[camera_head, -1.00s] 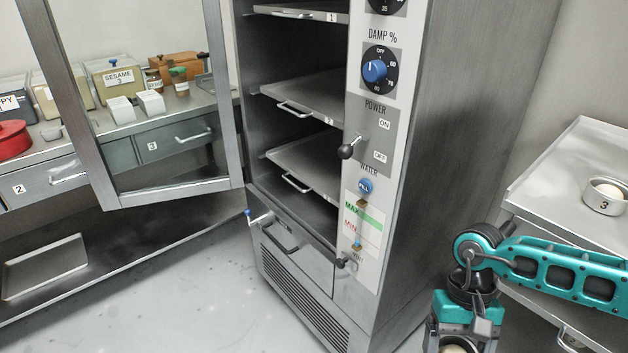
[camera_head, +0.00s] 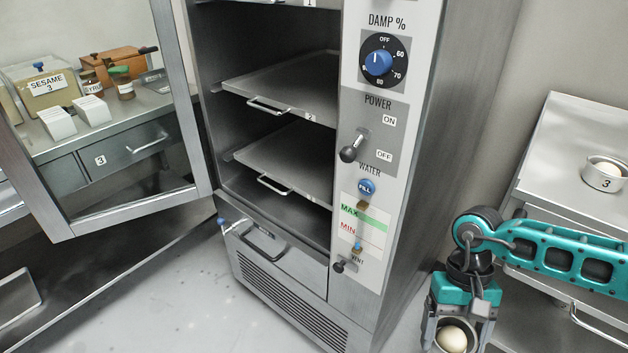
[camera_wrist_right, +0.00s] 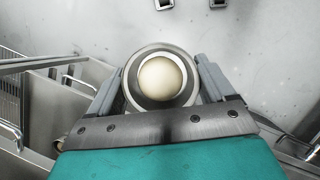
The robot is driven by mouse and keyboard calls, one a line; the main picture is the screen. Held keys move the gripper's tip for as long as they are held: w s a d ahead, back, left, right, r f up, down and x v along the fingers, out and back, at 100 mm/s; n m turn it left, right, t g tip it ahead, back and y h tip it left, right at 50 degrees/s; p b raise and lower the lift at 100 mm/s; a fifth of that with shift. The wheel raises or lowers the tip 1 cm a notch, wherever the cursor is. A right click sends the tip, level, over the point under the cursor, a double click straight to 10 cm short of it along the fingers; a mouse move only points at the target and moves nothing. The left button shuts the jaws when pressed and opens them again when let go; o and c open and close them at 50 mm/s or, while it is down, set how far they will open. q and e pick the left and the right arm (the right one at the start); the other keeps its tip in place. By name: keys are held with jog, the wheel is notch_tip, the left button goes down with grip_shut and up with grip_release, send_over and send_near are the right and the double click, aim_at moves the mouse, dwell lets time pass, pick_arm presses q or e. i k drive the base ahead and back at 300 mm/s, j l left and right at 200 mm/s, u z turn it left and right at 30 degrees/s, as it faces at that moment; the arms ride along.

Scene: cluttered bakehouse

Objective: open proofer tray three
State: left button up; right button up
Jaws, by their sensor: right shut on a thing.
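The proofer (camera_head: 425,130) stands with its glass door open to the left. Inside it, tray one (camera_head: 255,2) is cut by the top edge, tray two (camera_head: 290,85) is below, and the lowest tray (camera_head: 290,155), third down, has a wire handle (camera_head: 275,186) at its front; no number is readable on it. My right gripper (camera_head: 455,338) is shut on a round tin with a pale dough ball (camera_head: 451,338), right of the proofer and apart from it. In the right wrist view, the tin (camera_wrist_right: 132,82) sits between the fingers. My left gripper is out of view.
The open door's frame (camera_head: 187,95) stands left of the trays. A counter with a sesame box (camera_head: 45,90) is behind it. A steel stand (camera_head: 560,140) with tin 3 (camera_head: 603,178) is at the right. The floor (camera_head: 165,300) before the proofer is clear.

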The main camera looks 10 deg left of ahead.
aim_at(300, 156)
jog(key=i+j+z, duration=0.2)
jog(key=j+z, duration=0.2)
jog(key=j, duration=0.2)
jog(key=i+j+z, duration=0.55)
jog(key=k+j, duration=0.1)
